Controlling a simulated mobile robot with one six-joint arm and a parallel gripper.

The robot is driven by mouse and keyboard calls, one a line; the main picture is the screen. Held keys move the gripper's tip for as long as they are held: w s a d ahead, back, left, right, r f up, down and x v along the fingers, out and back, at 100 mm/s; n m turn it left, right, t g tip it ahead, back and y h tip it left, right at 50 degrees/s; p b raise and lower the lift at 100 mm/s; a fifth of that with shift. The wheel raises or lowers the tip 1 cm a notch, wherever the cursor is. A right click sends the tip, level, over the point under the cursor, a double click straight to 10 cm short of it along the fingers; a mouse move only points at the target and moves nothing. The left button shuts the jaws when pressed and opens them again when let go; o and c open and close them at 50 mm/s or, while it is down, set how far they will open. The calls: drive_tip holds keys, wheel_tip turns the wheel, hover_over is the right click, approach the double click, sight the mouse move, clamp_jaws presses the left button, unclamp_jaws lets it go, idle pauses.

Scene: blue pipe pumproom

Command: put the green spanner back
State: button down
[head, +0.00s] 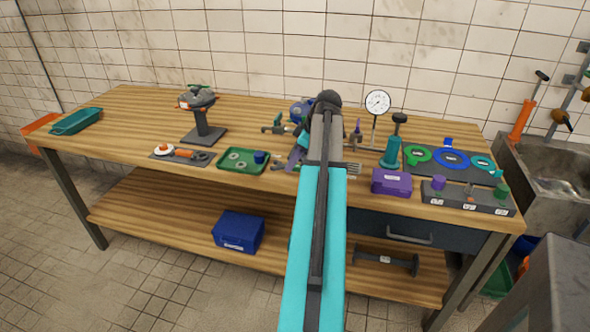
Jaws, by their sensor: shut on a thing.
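My arm reaches over the middle of the workbench (365,112) in the head view. Its links hide my gripper and whatever is between the jaws. I cannot make out a green spanner. A dark mat (160,157) on the left part of the bench carries an orange-handled piece (182,152) and a dark spanner-like shape (203,156). On the right, another dark mat (470,176) holds green, blue and teal rings. I cannot tell which place belongs to the spanner.
A clamp stand (207,130), a green tray (232,168), a dial gauge (377,103), a teal jack-like piece (391,152), a purple box (391,182) and a grey block with coloured knobs (468,197) stand around my arm.

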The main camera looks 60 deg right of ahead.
sight(295, 170)
drive_tip(key=shift+d, duration=0.1)
drive_tip(key=shift+d, duration=0.25)
drive_tip(key=shift+s+d+f+p, duration=0.15)
drive_tip(key=shift+f+p, duration=0.1)
drive_tip(key=shift+f, duration=0.4)
drive_tip(key=shift+d+f+p, duration=0.1)
drive_tip(key=shift+f+p, duration=0.15)
drive_tip(key=shift+f, duration=0.9)
drive_tip(key=shift+f, duration=0.25)
drive_tip(key=c, duration=1.7)
unclamp_jaws()
drive_tip(key=shift+c, duration=0.2)
drive_tip(key=shift+o, duration=0.6)
drive_tip(key=shift+a+f, duration=0.1)
